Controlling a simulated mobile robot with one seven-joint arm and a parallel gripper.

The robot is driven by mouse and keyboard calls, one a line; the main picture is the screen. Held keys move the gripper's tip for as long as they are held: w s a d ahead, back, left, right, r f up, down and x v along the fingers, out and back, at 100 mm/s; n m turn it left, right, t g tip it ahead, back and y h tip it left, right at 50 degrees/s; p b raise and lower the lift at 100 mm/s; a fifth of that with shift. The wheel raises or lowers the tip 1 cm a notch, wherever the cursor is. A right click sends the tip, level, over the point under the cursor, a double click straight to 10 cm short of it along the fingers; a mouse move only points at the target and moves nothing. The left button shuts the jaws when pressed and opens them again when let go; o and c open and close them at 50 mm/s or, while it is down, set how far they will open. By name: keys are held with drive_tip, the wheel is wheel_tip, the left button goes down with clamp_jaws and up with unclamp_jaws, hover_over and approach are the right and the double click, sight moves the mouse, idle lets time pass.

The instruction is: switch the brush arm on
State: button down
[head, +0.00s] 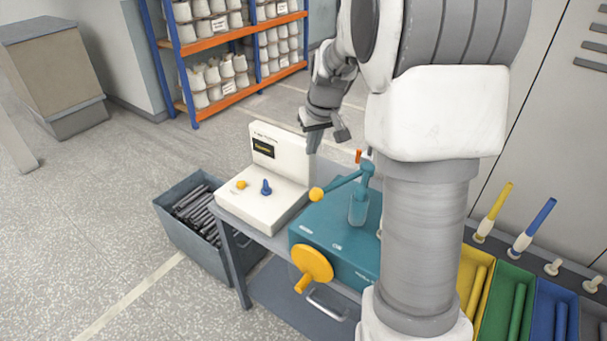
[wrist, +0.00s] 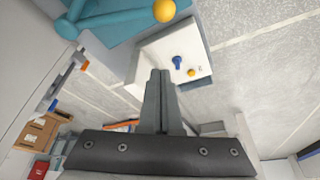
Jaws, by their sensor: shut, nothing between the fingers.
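A white control box (head: 258,213) stands on the grey bench, with an upright back panel that carries a small dark display (head: 263,147). On its sloping top are a blue switch (head: 266,187) and a round yellow button (head: 240,184); the wrist view shows the blue switch (wrist: 178,62) and yellow button (wrist: 191,72) too. A teal machine (head: 325,235) stands to its right, with a yellow-ended teal lever (head: 343,182) and a yellow handwheel (head: 315,264). My gripper (head: 313,146) is shut and empty, raised near the box's back panel and touching nothing.
A grey crate (head: 180,227) of dark rods stands left of the bench. Coloured bins (head: 510,300) and upright yellow and blue rods are at the right. A rack of bobbins (head: 200,45) stands behind.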

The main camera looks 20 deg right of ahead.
wheel_tip(320, 180, down, 10)
drive_tip(key=p, duration=0.1)
drive_tip(key=shift+s+p, duration=0.3)
drive_tip(key=shift+p, duration=0.1)
idle(0.5)
drive_tip(key=shift+s+f, duration=0.1)
idle(0.4)
